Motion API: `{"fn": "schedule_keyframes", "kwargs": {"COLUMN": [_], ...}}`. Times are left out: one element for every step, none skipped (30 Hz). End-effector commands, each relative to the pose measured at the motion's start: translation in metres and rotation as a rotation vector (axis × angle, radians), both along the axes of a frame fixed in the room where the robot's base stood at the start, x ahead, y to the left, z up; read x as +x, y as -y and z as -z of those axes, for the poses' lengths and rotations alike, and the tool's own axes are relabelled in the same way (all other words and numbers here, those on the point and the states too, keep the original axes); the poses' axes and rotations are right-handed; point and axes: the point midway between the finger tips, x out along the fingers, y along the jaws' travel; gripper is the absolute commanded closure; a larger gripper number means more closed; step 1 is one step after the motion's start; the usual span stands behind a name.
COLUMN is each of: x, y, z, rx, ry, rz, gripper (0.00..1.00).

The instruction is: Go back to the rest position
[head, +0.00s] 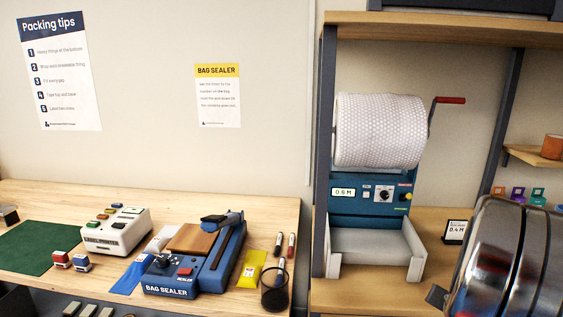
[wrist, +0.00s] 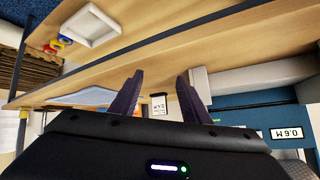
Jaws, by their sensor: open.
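My gripper (wrist: 160,78) shows in the wrist view with its two dark fingers spread apart and nothing between them. A small white card (wrist: 159,105) stands beyond the gap between the fingers, apart from them. In the head view, a shiny metal link of my arm fills the lower right corner. The fingers cannot be clearly made out in the head view.
The bubble wrap roll (head: 380,131) sits on a blue dispenser (head: 368,209) in the shelf unit, its red-handled crank sticking out right. The bag sealer (head: 172,278) and label printer (head: 118,231) stand on the left bench (head: 270,208). A white tray (wrist: 88,24) shows in the wrist view.

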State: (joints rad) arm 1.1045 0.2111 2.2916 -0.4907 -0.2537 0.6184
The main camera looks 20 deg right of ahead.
Motion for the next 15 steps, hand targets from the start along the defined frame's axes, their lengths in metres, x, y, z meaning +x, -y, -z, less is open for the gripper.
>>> {"fn": "schedule_keyframes", "kwargs": {"x": [0.001, 0.0, 0.001, 0.0, 0.0, 0.001, 0.002, 0.002, 0.003, 0.004, 0.004, 0.005, 0.006, 0.006, 0.006], "y": [-0.012, -0.019, -0.03, -0.039, -0.047, -0.059, -0.069, -0.08, -0.094, -0.105, -0.116, -0.131, -0.142, -0.154, -0.169], "z": [-0.003, -0.002, -0.003, -0.004, -0.005, -0.007, -0.008, -0.01, -0.013, -0.015, -0.017, -0.021, -0.023, -0.025, -0.029], "rx": [0.009, 0.019, 0.03, 0.038, 0.048, 0.058, 0.069, 0.081, 0.094, 0.104, 0.113, 0.124, 0.133, 0.143, 0.154], "ry": [-0.046, -0.075, -0.113, -0.143, -0.17, -0.204, -0.229, -0.253, -0.283, -0.308, -0.329, -0.357, -0.377, -0.394, -0.419], "rz": [-0.016, -0.024, -0.038, -0.05, -0.062, -0.079, -0.095, -0.112, -0.136, -0.156, -0.174, -0.202, -0.225, -0.244, -0.275], "gripper": [0.58, 0.58, 0.58, 0.58, 0.58, 0.58, 0.58, 0.58, 0.58, 0.58, 0.58, 0.58, 0.58, 0.58, 0.58]}}
